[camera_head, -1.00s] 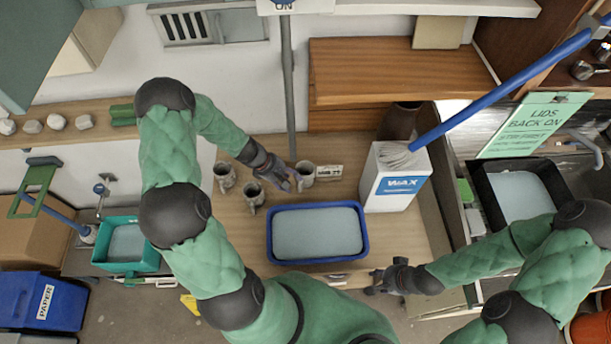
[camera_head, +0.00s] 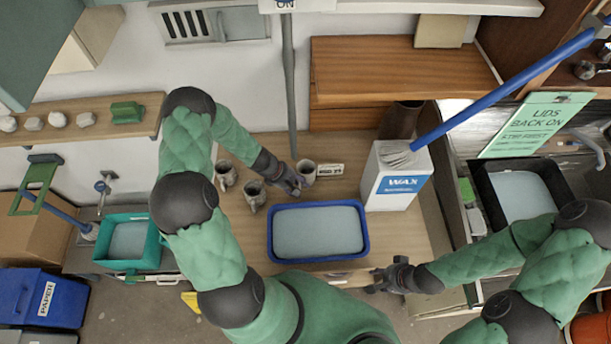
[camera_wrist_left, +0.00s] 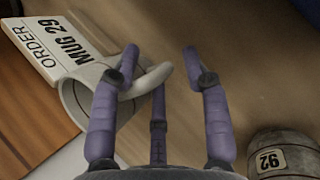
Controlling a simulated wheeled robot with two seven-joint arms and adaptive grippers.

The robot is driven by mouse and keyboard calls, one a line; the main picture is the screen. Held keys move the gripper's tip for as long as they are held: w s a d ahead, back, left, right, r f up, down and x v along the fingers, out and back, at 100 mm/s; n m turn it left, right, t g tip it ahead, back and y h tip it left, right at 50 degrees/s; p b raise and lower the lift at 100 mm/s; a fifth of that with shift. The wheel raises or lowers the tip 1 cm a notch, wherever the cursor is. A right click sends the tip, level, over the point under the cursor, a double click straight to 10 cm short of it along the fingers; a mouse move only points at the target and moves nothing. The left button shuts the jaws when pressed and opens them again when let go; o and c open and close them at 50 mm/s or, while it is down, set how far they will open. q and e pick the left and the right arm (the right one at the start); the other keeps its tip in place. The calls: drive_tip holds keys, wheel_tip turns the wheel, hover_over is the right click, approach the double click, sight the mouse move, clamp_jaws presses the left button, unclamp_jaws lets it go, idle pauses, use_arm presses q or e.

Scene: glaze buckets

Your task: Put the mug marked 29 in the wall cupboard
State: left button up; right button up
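Three grey mugs stand on the wooden bench in the head view: a left mug (camera_head: 225,174), a middle mug (camera_head: 253,196) and a right mug (camera_head: 307,171) beside a small order card (camera_head: 330,169). In the left wrist view the card (camera_wrist_left: 50,45) reads "ORDER MUG 29". The mug next to it (camera_wrist_left: 78,103) has its handle between my open left fingers (camera_wrist_left: 160,62); its number is hidden. Another mug (camera_wrist_left: 282,158) has a label reading 92 in this view. My left gripper (camera_head: 291,188) is low by the right mug. My right gripper (camera_head: 385,279) is apart from the mugs; its opening is unclear.
A blue tray (camera_head: 318,259) sits just in front of the mugs. A white WAX box (camera_head: 397,185) stands to their right, with a blue pole (camera_head: 500,91) slanting above. A teal-and-white cupboard-like unit (camera_head: 85,42) hangs top left, above a shelf (camera_head: 90,135) with stones.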

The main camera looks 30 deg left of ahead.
use_arm(q)
clamp_jaws()
drive_tip(key=shift+r, duration=0.6)
wheel_tip(320, 180, up, 2)
drive_tip(key=shift+r, duration=0.1)
drive_tip(key=s+d+r+b, duration=0.2)
drive_tip(key=s+d+r, duration=0.5)
drive_tip(key=s, duration=0.5)
wheel_tip(320, 180, up, 3)
drive_tip(key=shift+f, duration=0.15)
